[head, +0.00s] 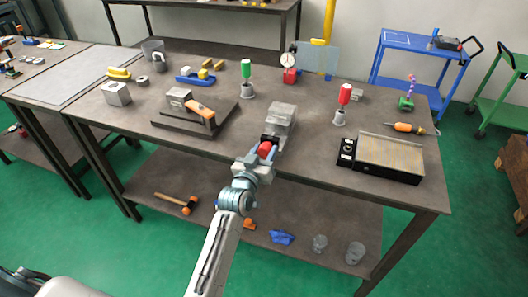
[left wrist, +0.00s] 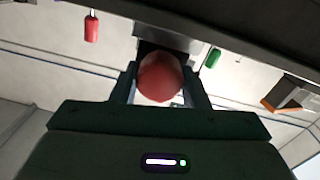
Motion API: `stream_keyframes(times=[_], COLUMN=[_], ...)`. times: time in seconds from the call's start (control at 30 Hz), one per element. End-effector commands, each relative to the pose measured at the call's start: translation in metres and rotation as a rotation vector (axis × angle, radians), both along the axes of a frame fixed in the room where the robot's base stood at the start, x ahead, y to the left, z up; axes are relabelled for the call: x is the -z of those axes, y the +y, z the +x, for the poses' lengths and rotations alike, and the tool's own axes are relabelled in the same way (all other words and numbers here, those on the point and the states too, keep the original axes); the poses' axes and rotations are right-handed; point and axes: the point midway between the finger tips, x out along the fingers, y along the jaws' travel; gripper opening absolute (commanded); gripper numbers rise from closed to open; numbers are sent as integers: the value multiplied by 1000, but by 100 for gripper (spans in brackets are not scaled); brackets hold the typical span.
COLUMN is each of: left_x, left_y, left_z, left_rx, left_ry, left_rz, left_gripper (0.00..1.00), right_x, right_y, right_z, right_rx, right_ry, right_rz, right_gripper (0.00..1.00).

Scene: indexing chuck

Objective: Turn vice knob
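The vice (head: 281,118) is a grey metal block near the front middle of the table. Its round red knob (head: 265,149) faces the table's front edge. My left gripper (head: 263,157) reaches in from the front, with a finger on each side of the knob. In the left wrist view, the red knob (left wrist: 160,78) sits between the two fingertips of my left gripper (left wrist: 160,85), which appear to touch its sides. The knob's far side and shaft are hidden. My right gripper is not in view.
A plate with an orange-handled tool (head: 200,110) lies left of the vice. A black box with a ribbed top (head: 385,157) lies to the right. The table's front edge (head: 330,180) runs close to the gripper.

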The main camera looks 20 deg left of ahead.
Motion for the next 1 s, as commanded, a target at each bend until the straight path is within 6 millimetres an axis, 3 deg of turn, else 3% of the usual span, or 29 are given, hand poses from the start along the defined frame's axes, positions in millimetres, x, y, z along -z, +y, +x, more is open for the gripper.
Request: stream_keyframes(times=[0.1, 0.27, 0.6, 0.97, 1.0], left_x=[0, 1, 0, 0, 0], left_y=[0, 0, -1, -1, -1], left_z=[0, 0, 0, 0, 0], left_rx=[0, 0, 0, 1, 1], left_ry=[0, -1, -12, -13, -13], left_rz=[0, 45, 352, 386, 385], left_gripper=[18, 18, 18, 18, 47], right_x=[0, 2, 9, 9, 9], right_y=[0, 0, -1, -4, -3], right_z=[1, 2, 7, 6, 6], right_rx=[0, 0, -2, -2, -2], right_ry=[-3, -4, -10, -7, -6], right_rz=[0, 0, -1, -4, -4], right_gripper=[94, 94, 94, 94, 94])
